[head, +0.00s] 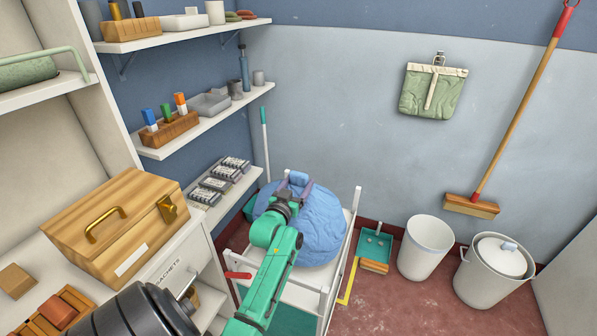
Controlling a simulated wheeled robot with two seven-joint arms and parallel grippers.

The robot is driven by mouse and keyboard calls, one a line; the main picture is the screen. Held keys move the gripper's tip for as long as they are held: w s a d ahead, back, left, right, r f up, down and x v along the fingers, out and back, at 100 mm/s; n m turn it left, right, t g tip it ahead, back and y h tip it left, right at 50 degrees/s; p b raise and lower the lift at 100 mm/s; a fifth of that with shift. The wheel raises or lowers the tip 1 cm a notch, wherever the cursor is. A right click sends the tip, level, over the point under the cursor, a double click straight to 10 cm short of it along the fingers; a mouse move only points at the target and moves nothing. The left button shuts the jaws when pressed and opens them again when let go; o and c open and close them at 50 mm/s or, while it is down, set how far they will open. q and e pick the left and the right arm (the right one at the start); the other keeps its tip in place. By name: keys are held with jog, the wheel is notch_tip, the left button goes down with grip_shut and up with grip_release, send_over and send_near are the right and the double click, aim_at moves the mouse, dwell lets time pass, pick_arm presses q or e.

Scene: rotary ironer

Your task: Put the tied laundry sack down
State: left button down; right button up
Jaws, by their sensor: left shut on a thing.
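The tied laundry sack (322,228) is a big, round blue bag in the middle of the head view. Its tied neck sticks up at the top. My left gripper (297,186) is shut on this neck, and my green arm hides the lower left of the sack. The sack is over a white-framed trolley (309,296), between its posts. I cannot tell whether it rests on the trolley or hangs just above it. My right gripper is not in view.
A wooden box (118,222) stands on the white cabinet at left. Shelves with small items line the back-left wall. Right of the trolley are a green dustpan (376,243), an open white bin (425,248) and a lidded bin (492,272). Red floor (420,305) lies free in front.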

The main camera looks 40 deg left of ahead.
pick_arm(q)
jog(key=shift+a+f, duration=0.1)
jog(key=shift+f, duration=0.85)
jog(key=shift+c, duration=0.2)
grip_release()
jog(key=shift+f, duration=0.2)
jog(key=shift+o, duration=0.2)
jog(key=shift+s+r, duration=0.1)
jog(key=shift+s+d, duration=0.2)
jog(key=b+v, duration=0.1)
jog(key=v, duration=1)
jog(key=shift+s+d, duration=0.15)
jog(key=shift+s, duration=0.1)
